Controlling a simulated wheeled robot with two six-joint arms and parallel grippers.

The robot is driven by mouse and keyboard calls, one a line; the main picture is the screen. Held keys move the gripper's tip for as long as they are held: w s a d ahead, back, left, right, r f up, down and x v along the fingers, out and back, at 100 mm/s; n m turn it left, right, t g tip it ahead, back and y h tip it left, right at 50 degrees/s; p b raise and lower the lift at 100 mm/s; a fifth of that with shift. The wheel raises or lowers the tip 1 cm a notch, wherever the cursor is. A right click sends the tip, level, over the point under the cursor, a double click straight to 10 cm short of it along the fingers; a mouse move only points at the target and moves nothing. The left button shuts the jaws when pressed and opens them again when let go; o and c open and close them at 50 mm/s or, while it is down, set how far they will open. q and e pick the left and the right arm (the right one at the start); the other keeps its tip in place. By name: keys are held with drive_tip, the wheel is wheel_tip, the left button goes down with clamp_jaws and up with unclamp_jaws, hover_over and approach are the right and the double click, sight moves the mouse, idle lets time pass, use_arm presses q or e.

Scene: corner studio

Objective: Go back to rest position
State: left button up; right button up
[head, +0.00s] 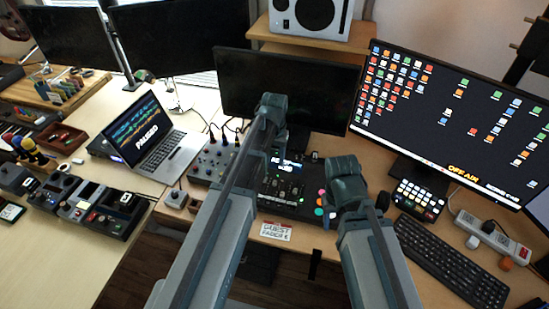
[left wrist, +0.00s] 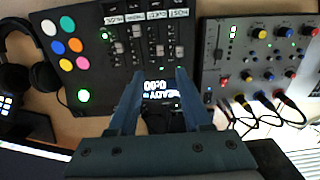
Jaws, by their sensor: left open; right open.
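My left gripper (head: 272,103) is raised over the back part of the mixing console (head: 284,186), in front of the middle monitor. In the left wrist view its two fingers (left wrist: 158,95) stand apart with nothing held between them. They point at the console's small lit screen (left wrist: 160,97). Faders and coloured round pads (left wrist: 67,45) of the console show behind them. My right gripper (head: 346,176) is above the console's right side, near the coloured pads. It is open, and I see nothing in it. Both arms reach in from the bottom of the head view.
A laptop (head: 163,140) and a knobbed mixer (head: 214,160) with cables lie left of the console. A keyboard (head: 450,262), a button pad (head: 417,199) and a power strip (head: 490,236) are on the right. A dark monitor (head: 285,88) stands close behind my left gripper. Headphones (left wrist: 30,75) lie near the console.

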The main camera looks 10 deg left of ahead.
use_arm(q)
drive_tip(key=shift+r+p, duration=0.5)
drive_tip(key=shift+r, duration=0.45)
use_arm(e)
drive_tip(key=shift+r, duration=0.95)
use_arm(q)
drive_tip(key=s+d+m, duration=0.1)
drive_tip(key=s+d, duration=0.2)
drive_tip(key=s, duration=0.3)
drive_tip(key=s+d+m, duration=0.1)
drive_tip(key=s+d, duration=0.3)
drive_tip(key=s, duration=0.3)
drive_tip(key=s+d+m+y, duration=0.1)
drive_tip(key=s+d, duration=0.2)
drive_tip(key=s, duration=0.3)
drive_tip(key=shift+s+d, duration=0.15)
drive_tip(key=shift+s, duration=0.1)
drive_tip(key=shift+r, duration=0.1)
